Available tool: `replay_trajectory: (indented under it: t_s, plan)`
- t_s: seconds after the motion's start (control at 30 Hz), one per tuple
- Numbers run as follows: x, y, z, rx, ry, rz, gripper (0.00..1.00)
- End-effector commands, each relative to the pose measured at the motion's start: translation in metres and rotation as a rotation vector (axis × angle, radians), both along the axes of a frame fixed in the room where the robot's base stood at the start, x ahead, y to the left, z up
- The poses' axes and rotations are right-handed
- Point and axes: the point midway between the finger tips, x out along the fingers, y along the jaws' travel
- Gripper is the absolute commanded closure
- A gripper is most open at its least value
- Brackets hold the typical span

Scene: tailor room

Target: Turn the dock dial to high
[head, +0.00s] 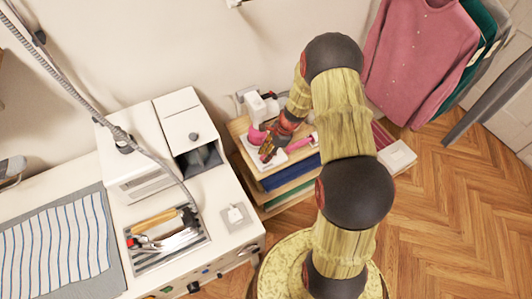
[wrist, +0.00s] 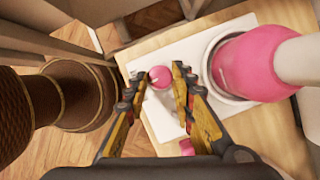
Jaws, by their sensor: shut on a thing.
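The dock (wrist: 195,48) is a white plate on a wooden top, with a pink and white appliance (wrist: 250,65) standing in its round ring. The dial (wrist: 160,77) is a small round pink knob near the plate's edge. My gripper (wrist: 159,75) is shut on the dial, one fingertip at each side. I cannot read which setting the dial points to. In the head view my gripper (head: 268,152) reaches down over the dock, hiding the dial; the pink base of the appliance (head: 256,134) shows beside it.
The dock stands on a small wooden shelf unit (head: 238,128) against the wall. A pink-handled item (head: 300,143) lies right of my gripper. A white worktop (head: 222,190) with a tool tray (head: 160,262) is at left. Garments (head: 420,60) hang at the back right.

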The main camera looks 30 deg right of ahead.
Motion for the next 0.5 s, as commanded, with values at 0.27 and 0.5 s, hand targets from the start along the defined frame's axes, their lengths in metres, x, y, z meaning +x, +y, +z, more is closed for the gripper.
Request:
replay_trajectory:
  t_s: [0.27, 0.5]
  plan:
    - [0.0037, -0.001, 0.001, 0.0, -0.001, 0.253, 1.0]
    - [0.0053, -0.0008, 0.0005, -0.001, -0.002, 0.428, 1.0]
